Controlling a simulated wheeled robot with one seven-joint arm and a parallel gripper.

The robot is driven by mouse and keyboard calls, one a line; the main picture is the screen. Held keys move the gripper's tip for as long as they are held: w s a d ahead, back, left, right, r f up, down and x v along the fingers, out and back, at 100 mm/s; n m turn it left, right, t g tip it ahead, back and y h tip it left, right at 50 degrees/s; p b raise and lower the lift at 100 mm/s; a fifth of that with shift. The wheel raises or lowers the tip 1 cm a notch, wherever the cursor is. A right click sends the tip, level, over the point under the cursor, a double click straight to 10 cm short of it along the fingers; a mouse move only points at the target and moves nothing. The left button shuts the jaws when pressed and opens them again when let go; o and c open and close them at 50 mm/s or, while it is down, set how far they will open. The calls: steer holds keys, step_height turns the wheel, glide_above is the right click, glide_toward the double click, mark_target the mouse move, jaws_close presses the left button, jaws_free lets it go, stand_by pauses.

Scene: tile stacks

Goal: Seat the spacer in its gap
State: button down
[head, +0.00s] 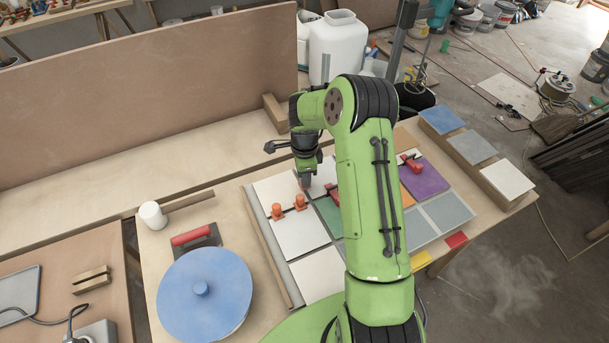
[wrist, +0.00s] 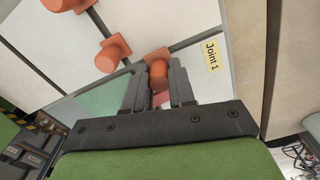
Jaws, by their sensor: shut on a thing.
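My gripper (wrist: 158,88) is shut on an orange spacer (wrist: 157,70), whose rounded top shows between the fingers in the wrist view. The spacer is over or at the dark gap between pale tiles, beside the label "Joint 1" (wrist: 212,55); I cannot tell how deep it sits. In the head view my gripper (head: 305,179) is low over the far edge of the tile layout, and the held spacer is not clear there. Two orange spacers (head: 277,211) (head: 300,202) stand in a gap between white tiles (head: 298,233); one also shows in the wrist view (wrist: 112,54).
Red clamp-like pieces (head: 410,163) lie on the tiles, near a purple tile (head: 424,180). Tile stacks (head: 472,147) line the right edge. A tall board (head: 150,95) stands behind.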

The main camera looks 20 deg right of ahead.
steer(key=shift+f+b, duration=0.95)
steer(key=shift+f, duration=0.05)
steer(key=c, duration=0.9)
jaws_free()
steer(key=shift+o, duration=0.2)
steer(key=shift+r, duration=0.1)
steer(key=shift+r, duration=0.1)
step_height(320, 180, up, 16)
steer(key=p, duration=0.1)
steer(key=shift+f+p, duration=0.25)
steer(key=shift+p, duration=0.1)
